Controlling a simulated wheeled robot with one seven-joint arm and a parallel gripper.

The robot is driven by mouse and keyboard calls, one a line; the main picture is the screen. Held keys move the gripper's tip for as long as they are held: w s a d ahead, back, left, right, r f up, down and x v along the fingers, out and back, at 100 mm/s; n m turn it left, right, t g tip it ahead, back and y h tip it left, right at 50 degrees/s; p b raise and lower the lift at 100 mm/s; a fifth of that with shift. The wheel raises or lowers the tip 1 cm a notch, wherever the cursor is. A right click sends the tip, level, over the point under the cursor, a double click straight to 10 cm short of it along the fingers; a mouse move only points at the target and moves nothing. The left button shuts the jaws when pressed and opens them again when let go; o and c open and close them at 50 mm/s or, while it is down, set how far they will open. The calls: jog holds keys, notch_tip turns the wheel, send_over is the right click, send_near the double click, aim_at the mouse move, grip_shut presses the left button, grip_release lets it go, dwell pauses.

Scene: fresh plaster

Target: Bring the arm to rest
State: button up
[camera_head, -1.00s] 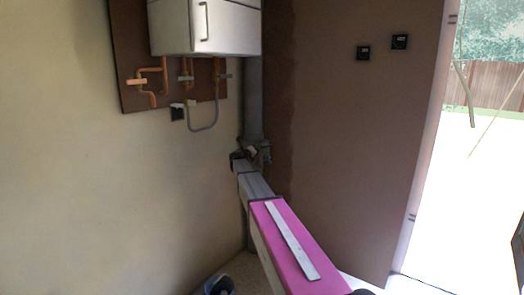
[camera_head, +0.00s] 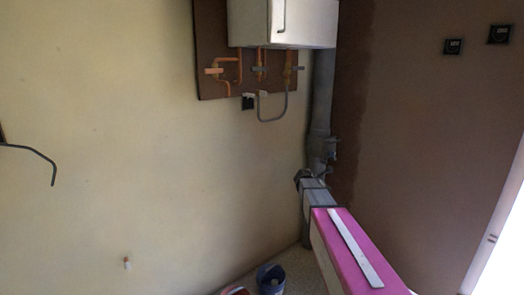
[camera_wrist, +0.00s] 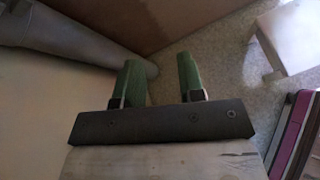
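My gripper (camera_wrist: 160,75) shows in the wrist view with its two green fingers held apart and nothing between them. Pale speckled floor and the foot of a brown surface lie beyond the fingertips. A grey rounded form lies at upper left there. In the head view a long pink-topped form with a pale strip on it reaches from the lower right toward the room's corner. A grey section and a dark end follow it. I cannot tell for sure whether it is part of my arm. The gripper's fingers cannot be made out in the head view.
A white wall cabinet (camera_head: 300,22) hangs above copper pipes on a brown board (camera_head: 210,60). A grey vertical pipe (camera_head: 323,95) stands in the corner. A dark blue bucket (camera_head: 270,281) stands on the floor. A white stool-like thing (camera_wrist: 305,35) is right in the wrist view.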

jog(key=s+a+f+m+g+y, duration=0.2)
jog(key=s+m, duration=0.5)
jog(key=s, duration=0.4)
jog(key=s+a+f+m+g+y, duration=0.2)
jog(key=s+a+f+m+y, duration=0.2)
jog(key=s, duration=0.7)
jog(key=s+a+f+m+g+y, duration=0.2)
jog(key=s+a+f+m+y, duration=0.2)
jog(key=s+m, duration=0.6)
jog(key=s+a+f, duration=0.1)
jog(key=a+f, duration=0.1)
jog(key=a, duration=0.1)
jog(key=shift+s+a+f, duration=0.15)
jog(key=shift+a+f, duration=0.15)
jog(key=shift+f, duration=0.05)
jog(key=shift+o, duration=0.3)
